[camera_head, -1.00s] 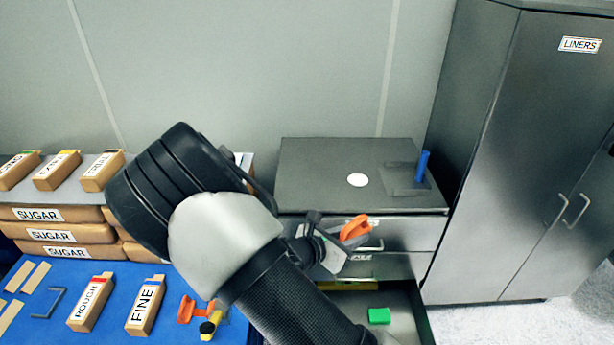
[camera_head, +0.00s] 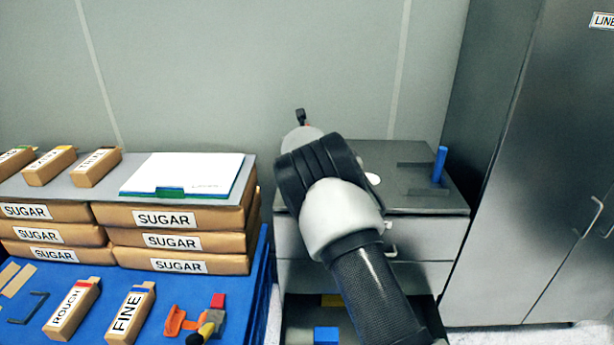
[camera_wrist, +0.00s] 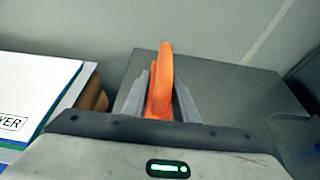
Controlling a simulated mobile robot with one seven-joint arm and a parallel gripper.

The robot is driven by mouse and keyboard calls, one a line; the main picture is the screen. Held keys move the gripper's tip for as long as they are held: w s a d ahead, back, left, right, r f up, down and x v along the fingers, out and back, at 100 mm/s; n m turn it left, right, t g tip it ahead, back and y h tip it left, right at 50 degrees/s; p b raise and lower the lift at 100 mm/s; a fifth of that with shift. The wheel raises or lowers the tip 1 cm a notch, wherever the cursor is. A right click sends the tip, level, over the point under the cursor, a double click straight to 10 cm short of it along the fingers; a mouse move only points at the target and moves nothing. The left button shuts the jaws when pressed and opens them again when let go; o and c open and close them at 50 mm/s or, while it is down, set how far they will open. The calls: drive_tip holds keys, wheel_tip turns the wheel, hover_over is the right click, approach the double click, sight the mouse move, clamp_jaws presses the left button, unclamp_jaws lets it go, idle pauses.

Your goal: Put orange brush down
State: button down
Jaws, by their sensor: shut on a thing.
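The orange brush (camera_wrist: 161,85) is between the two grey fingers of my gripper (camera_wrist: 158,100) in the wrist view. My gripper is shut on it and holds it up, with the grey cabinet top (camera_wrist: 210,95) behind and below. In the head view my own arm hides the brush and the fingers. There my wrist is above the left part of the drawer cabinet (camera_head: 415,200). I cannot tell how high the brush is above the top.
A blue upright cylinder (camera_head: 440,164) stands at the cabinet top's right. A blue block (camera_head: 326,335) lies in the open lower drawer. Stacked sugar boxes (camera_head: 165,217) bear a white binder (camera_head: 180,172). The blue table (camera_head: 215,275) holds boxes and small orange, red and yellow items. A tall cabinet (camera_head: 530,170) stands right.

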wheel_tip(320, 180, down, 8)
drive_tip(key=shift+r+b, duration=0.2)
drive_tip(key=shift+b, duration=0.7)
drive_tip(key=shift+f, duration=0.15)
drive_tip(key=c, duration=1.4)
unclamp_jaws()
